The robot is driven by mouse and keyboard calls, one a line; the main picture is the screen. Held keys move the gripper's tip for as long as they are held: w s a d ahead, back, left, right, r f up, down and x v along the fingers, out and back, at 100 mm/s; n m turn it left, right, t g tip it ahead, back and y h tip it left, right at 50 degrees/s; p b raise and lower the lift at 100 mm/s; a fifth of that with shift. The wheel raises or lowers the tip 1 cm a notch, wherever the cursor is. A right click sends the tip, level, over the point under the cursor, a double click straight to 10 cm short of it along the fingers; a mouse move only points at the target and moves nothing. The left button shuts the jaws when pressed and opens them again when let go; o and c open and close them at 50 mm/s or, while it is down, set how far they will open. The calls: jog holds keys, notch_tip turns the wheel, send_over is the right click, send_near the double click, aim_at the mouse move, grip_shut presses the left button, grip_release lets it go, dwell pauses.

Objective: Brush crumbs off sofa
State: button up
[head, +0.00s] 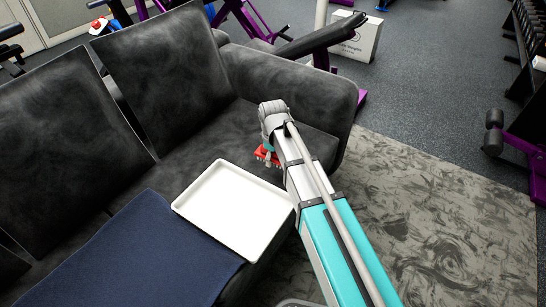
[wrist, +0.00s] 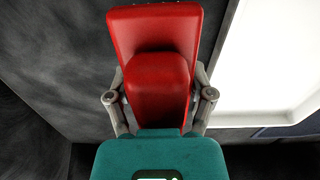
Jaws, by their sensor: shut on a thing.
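The dark grey sofa (head: 165,62) fills the left and middle of the head view, and its seat also shows in the wrist view (wrist: 50,75). My gripper (wrist: 160,95) is shut on a red brush (wrist: 152,33), seen from behind in the wrist view. In the head view the red brush (head: 266,155) is partly hidden by my arm, at the right end of the seat. A white tray (head: 196,186) lies on the front part of the seat, left of my gripper, and looks empty. It also shows in the wrist view (wrist: 290,122). I cannot make out any crumbs.
A dark blue cloth (head: 150,255) lies on the seat left of the tray. The sofa's right armrest (head: 290,90) rises beyond my gripper. A grey patterned rug (head: 440,215) covers the floor at right. Gym machines and a white box (head: 352,40) stand behind.

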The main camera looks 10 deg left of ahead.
jog(key=shift+r+p, duration=1.45)
jog(key=shift+r, duration=0.05)
